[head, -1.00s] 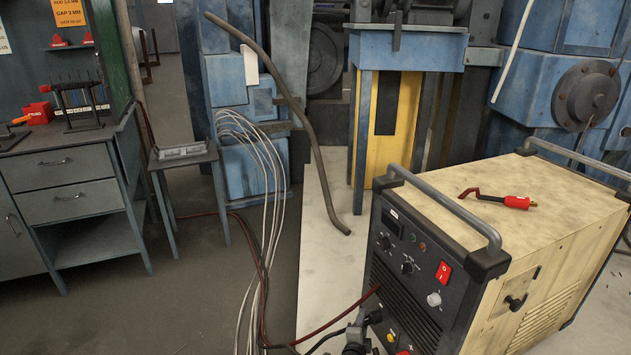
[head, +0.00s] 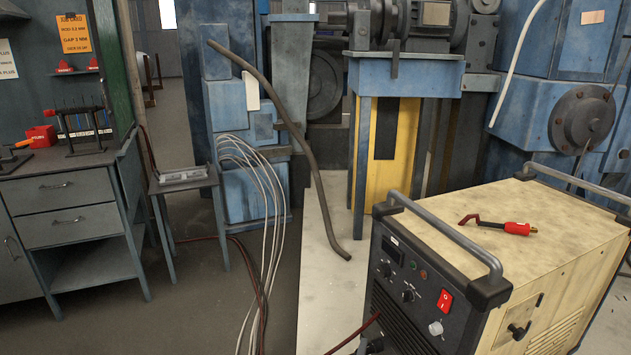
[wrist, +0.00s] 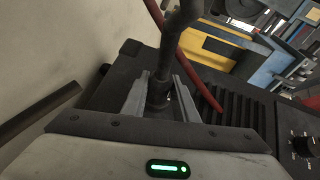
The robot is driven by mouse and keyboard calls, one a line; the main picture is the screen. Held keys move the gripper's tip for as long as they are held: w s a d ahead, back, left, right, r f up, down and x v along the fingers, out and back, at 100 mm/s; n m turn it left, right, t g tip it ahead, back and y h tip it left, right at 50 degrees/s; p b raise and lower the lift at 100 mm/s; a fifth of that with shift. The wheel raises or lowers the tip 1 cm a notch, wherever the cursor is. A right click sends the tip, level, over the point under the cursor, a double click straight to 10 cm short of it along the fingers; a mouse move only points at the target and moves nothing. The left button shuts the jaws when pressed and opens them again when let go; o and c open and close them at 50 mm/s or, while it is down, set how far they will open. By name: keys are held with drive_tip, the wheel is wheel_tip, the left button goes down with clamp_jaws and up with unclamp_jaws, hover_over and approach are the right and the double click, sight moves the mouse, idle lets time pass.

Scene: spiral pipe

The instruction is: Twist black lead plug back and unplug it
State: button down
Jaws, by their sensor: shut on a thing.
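In the wrist view, my gripper (wrist: 160,98) is shut on the black lead plug (wrist: 158,92). The plug sits between the two grey fingers. Its black cable (wrist: 178,35) rises from it toward the top of the view. The dark front of the welding machine (wrist: 228,88) lies just behind, but I cannot tell whether the plug is still seated in its socket. In the head view, the welding machine (head: 421,273) stands at the lower right, and its sockets are below the frame. A black piece at the bottom edge there is too cut off to identify.
A dark red cable (head: 352,337) runs to the machine's front, and it also crosses beside the fingers in the wrist view (wrist: 205,92). A red-handled tool (head: 515,228) lies on the machine's top. White cables (head: 268,200) hang near a small stand (head: 183,183). A grey workbench (head: 75,190) stands left.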

drive_tip(key=shift+s+a+b, duration=0.15)
drive_tip(key=shift+s+a, duration=0.2)
drive_tip(key=shift+a, duration=0.45)
drive_tip(key=shift+s+a+b, duration=0.15)
drive_tip(key=shift+s+a, duration=0.15)
drive_tip(key=shift+a, duration=0.55)
drive_tip(key=shift+s+a+b, duration=0.15)
drive_tip(key=shift+s+a, duration=0.2)
drive_tip(key=shift+a, duration=0.45)
